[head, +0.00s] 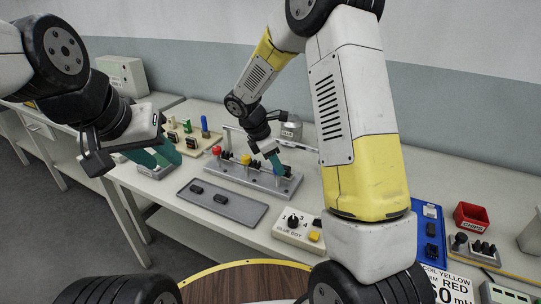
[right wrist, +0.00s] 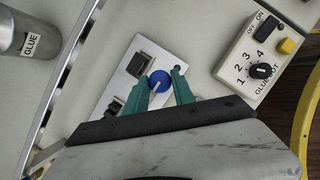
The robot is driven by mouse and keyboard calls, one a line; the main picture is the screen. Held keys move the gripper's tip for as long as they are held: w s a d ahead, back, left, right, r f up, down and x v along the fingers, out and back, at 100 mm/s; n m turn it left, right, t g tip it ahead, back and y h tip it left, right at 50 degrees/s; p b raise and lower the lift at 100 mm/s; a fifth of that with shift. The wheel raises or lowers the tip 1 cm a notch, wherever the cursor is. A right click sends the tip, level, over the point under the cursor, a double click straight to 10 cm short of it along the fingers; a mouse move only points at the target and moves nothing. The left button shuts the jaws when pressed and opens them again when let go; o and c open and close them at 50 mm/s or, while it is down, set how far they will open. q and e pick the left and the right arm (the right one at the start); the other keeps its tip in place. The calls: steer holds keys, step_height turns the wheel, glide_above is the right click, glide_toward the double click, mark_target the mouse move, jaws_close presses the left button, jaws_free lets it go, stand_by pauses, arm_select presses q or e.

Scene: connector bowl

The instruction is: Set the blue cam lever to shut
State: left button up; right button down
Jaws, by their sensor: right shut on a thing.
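The blue cam lever (right wrist: 159,80) shows in the right wrist view as a round blue head with a pale line across it, on a light metal plate (right wrist: 125,72). My right gripper (right wrist: 161,78) has its teal fingers on either side of the blue head and is shut on it. In the head view the right gripper (head: 277,163) is at the right end of the plate (head: 240,178), and the blue head is hidden there. My left gripper (head: 160,152) hangs at the left, its teal fingers apart and empty.
The plate also bears a red knob (head: 216,150) and a yellow knob (head: 246,159). A grey tray (head: 235,206) lies in front of it. A glue pot control box (head: 297,228) stands to the right. A glue can (right wrist: 28,30) stands behind. A blue tray (head: 430,232) lies further right.

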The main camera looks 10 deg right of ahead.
steer(key=m+g, duration=0.1)
steer(key=m, duration=0.3)
steer(key=shift+w+m+g, duration=0.2)
steer(key=shift+m+g, duration=0.1)
steer(key=shift+g, duration=0.1)
steer(key=m, duration=0.2)
steer(key=m+g+y, duration=0.1)
steer(key=m, duration=0.1)
steer(key=shift+w+m+g, duration=0.1)
steer(key=shift+m+g, duration=0.2)
steer(key=m+g+y, duration=0.1)
steer(key=m, duration=0.3)
steer(key=shift+w+d+m, duration=0.1)
steer(key=shift+d+m, duration=0.05)
steer(key=shift+m, duration=0.15)
steer(key=shift+d+m+g+y, duration=0.15)
steer(key=shift+m+y, duration=0.3)
steer(key=shift+m, duration=0.6)
steer(key=shift+a+m+g+y, duration=0.1)
steer(key=shift+m+g+y, duration=0.25)
steer(key=shift+m, duration=0.7)
steer(key=c, duration=1.1)
jaws_free()
steer(key=shift+o, duration=0.2)
